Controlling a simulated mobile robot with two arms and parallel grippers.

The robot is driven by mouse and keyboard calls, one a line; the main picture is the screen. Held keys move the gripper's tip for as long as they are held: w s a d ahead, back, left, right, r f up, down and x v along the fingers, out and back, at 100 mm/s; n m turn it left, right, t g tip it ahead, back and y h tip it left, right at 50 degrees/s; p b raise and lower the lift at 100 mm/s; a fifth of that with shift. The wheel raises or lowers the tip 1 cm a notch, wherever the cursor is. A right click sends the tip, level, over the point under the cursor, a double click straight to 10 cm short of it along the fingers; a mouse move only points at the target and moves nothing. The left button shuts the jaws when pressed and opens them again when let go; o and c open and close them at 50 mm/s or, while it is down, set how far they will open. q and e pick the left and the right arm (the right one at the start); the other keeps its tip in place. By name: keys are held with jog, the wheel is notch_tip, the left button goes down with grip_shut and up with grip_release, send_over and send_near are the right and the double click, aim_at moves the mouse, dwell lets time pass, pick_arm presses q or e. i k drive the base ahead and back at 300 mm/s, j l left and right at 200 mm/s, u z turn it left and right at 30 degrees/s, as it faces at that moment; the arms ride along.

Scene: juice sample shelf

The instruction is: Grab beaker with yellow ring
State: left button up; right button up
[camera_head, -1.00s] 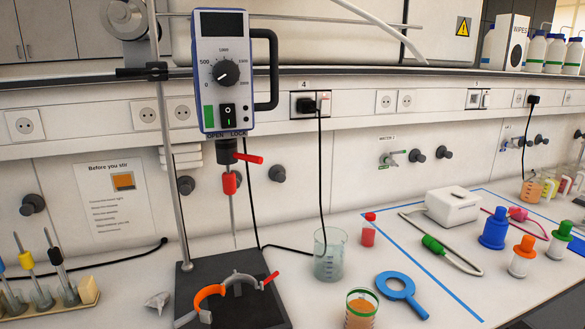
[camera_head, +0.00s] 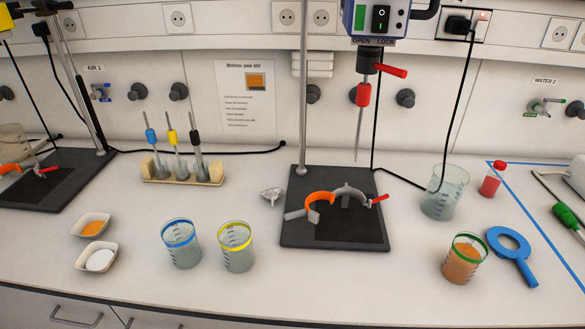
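The beaker with the yellow ring (camera_head: 236,252) stands upright on the white bench, left of centre. It is clear and looks empty or nearly so. The beaker with the blue ring (camera_head: 181,246) stands close to its left. A beaker with a green ring (camera_head: 464,262) holds orange liquid at the right. Neither of my grippers shows in the head view, so whether they are open or shut is hidden.
A stirrer stand base (camera_head: 335,232) with an orange clamp lies right of the yellow-ringed beaker. A rack with several rods (camera_head: 182,176) stands behind. Two small dishes (camera_head: 91,226) (camera_head: 97,259) sit left. A plain beaker (camera_head: 445,194) and a blue ring tool (camera_head: 512,252) are right. The bench front is clear.

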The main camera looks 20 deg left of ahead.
aim_at(234, 236)
jog(key=i+j+u, duration=0.1)
jog(key=u, duration=0.95)
